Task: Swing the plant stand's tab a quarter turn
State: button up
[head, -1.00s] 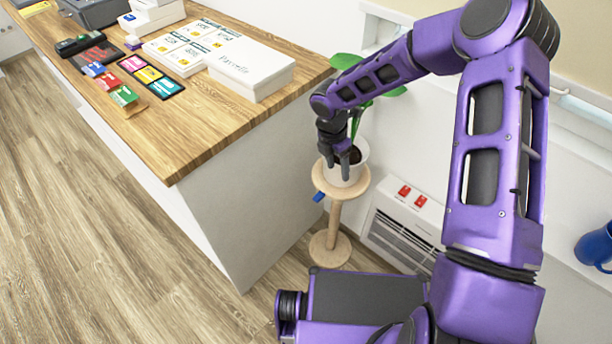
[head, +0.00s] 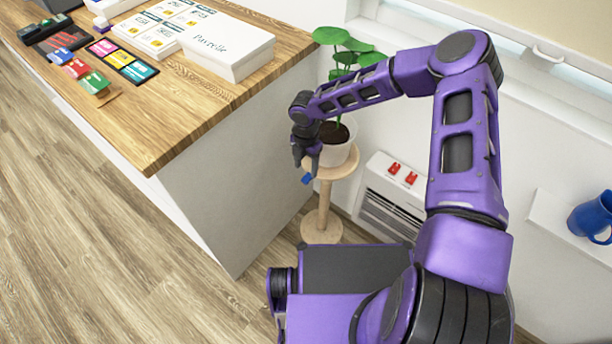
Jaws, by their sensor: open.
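The plant stand (head: 324,205) is light wood, with a round top and a round base, between the counter and the wall heater. A white pot (head: 338,154) with a green-leaved plant (head: 345,42) stands on its top. The blue tab (head: 307,178) sticks out at the front left under the stand's top. My gripper (head: 306,169) points down with its fingers open, just above the tab in the picture. I cannot tell whether the fingers touch the tab. The gripper and forearm hide part of the pot and plant.
A wooden-topped counter (head: 150,130) with cards and a white box (head: 228,50) stands to the left. A white heater (head: 392,196) with two red switches is right of the stand. A blue jug (head: 590,216) sits on a shelf at the right. The floor at left is clear.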

aim_at(306, 178)
jog(key=shift+f, duration=2.4)
grip_shut()
